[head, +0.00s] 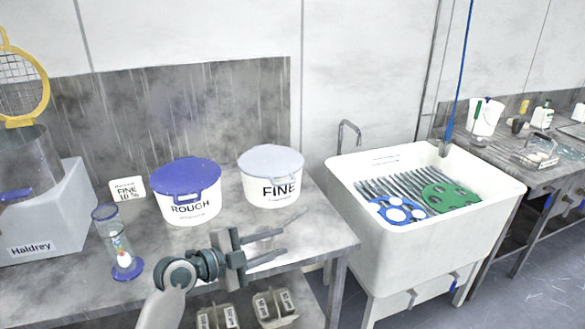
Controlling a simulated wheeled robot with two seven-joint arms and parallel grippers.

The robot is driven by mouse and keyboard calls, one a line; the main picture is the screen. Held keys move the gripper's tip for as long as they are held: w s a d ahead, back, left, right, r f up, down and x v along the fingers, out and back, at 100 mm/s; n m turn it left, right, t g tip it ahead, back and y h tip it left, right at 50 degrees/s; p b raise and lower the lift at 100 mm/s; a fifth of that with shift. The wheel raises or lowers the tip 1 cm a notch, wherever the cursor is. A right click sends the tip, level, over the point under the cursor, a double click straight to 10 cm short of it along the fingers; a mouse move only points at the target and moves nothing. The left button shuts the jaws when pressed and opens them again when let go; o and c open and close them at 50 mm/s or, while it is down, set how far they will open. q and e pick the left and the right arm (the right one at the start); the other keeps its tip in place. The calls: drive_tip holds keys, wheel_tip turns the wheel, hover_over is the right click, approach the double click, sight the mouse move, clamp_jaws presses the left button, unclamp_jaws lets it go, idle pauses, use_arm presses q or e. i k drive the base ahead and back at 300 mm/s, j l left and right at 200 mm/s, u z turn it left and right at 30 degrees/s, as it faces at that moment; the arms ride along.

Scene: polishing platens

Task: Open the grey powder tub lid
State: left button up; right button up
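The grey powder tub (279,205) is a white tub marked FINE, standing upright on the bench. Its pale grey lid (271,159) sits on top and looks shut, with a small handle at its front edge. My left gripper (284,243) is in front of and below this tub in the picture, with its two fingers apart and pointing right. Nothing is between the fingers, and it is not touching the tub. My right gripper is not in view.
A tub marked ROUGH (190,208) with a blue lid stands left of the grey-lidded one. A clear cylinder with a blue base (125,268) and a FINE 10 % card (127,189) are further left. A white sink (400,250) with a rack and discs stands right.

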sight(271, 162)
drive_tip(key=i, duration=0.85)
